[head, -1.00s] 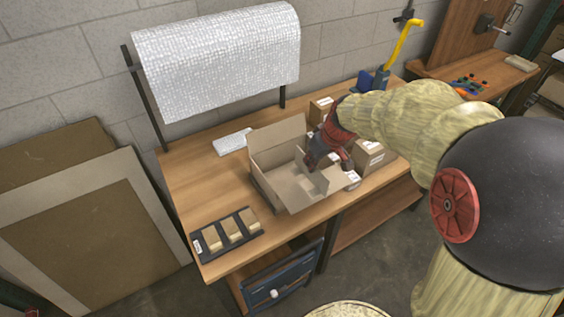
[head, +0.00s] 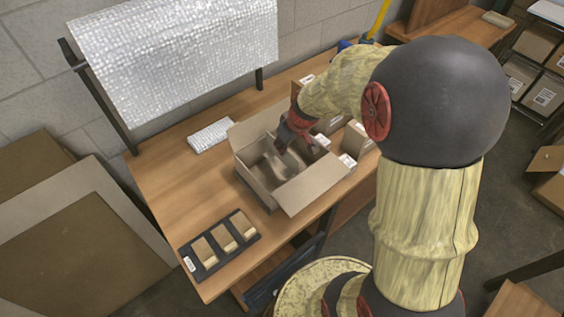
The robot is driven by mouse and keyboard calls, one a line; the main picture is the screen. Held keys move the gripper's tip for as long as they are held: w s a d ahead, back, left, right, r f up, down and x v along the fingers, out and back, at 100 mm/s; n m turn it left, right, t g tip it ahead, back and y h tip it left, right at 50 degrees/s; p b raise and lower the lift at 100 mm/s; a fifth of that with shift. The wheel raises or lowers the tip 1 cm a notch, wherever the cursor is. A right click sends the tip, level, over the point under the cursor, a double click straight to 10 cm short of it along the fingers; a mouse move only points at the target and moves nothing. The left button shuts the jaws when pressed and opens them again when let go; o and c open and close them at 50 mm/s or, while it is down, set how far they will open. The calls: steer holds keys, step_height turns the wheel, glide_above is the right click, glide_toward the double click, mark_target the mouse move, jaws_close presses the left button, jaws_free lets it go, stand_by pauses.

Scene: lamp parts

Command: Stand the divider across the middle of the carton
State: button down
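The carton (head: 256,186) stands open on the workbench, with a long flap (head: 318,186) folded out at its front right. My gripper (head: 283,147), dark with red parts, points down over the carton's opening. Below its fingers, inside the carton, is a tan cardboard piece (head: 279,168) that looks like the divider. Its outline blends with the carton walls, and I cannot tell if it stands across the middle or if my fingers touch it. The fingertips are too small and dark to show whether they are open or shut.
A black tray (head: 248,255) with tan blocks lies at the bench's front left. A white pad (head: 210,135) lies behind the carton. Small boxes (head: 357,138) stand close on its right. A bubble-wrap roll (head: 180,60) hangs at the back. The bench's left part (head: 180,185) is clear.

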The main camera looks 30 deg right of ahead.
mark_target(282, 161)
step_height(282, 161, down, 8)
steer(key=shift+r+b, duration=0.25)
steer(key=shift+b, duration=0.8)
steer(key=c, duration=2.5)
jaws_free()
steer(key=shift+f, duration=0.2)
steer(key=shift+c, duration=0.2)
steer(key=o, duration=0.5)
steer(key=shift+r, duration=0.1)
